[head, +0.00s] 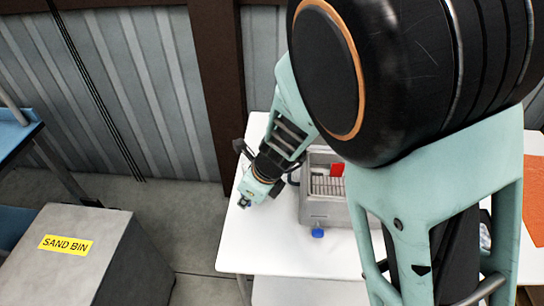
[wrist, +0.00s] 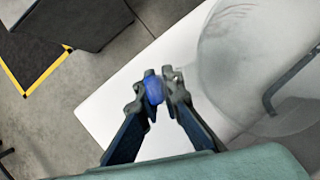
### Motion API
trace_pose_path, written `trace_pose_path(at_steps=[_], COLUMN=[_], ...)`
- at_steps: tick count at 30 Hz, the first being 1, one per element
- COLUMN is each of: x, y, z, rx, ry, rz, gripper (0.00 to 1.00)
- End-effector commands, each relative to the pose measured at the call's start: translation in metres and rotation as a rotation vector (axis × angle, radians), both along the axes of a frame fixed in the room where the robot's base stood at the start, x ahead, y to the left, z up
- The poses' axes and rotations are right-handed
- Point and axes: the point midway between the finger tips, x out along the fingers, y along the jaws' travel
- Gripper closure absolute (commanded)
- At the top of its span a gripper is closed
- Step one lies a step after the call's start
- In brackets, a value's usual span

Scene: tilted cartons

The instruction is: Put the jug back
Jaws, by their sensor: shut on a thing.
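My gripper (wrist: 160,85) is shut on a small blue part in the wrist view. A large, see-through grey rounded body, which looks like the jug (wrist: 235,65), fills the right of that view. Its narrow end reaches the right finger, and the blue part seems to belong to it, though the join is blurred. In the head view my gripper (head: 246,200) hangs over the left end of the white table, left of a grey metal crate. I cannot make out the jug's body there. My arm hides much of the table.
The grey crate (head: 312,212) holds a red item and pale upright pieces. A small blue object (head: 318,233) is at its front. A grey sand bin (head: 60,270) stands at lower left. The white table (head: 240,250) is clear at its left end. A corrugated wall (head: 140,80) stands behind.

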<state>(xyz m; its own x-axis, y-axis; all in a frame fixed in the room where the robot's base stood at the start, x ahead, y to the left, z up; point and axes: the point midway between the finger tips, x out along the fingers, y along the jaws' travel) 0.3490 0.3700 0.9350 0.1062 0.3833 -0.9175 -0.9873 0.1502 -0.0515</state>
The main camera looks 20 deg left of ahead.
Motion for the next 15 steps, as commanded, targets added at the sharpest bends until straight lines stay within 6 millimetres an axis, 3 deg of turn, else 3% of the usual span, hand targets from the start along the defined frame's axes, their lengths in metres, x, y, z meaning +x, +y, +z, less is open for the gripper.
trace_pose_path(at_steps=[1, 3, 15], x=[0.0, 0.001, 0.001], y=[-0.001, -0.001, 0.0], z=[-0.013, -0.02, -0.024], rx=[-0.002, -0.001, 0.0], ry=[0.001, 0.001, -0.001], rz=[-0.003, -0.004, -0.001], gripper=[1.0, 1.0, 1.0])
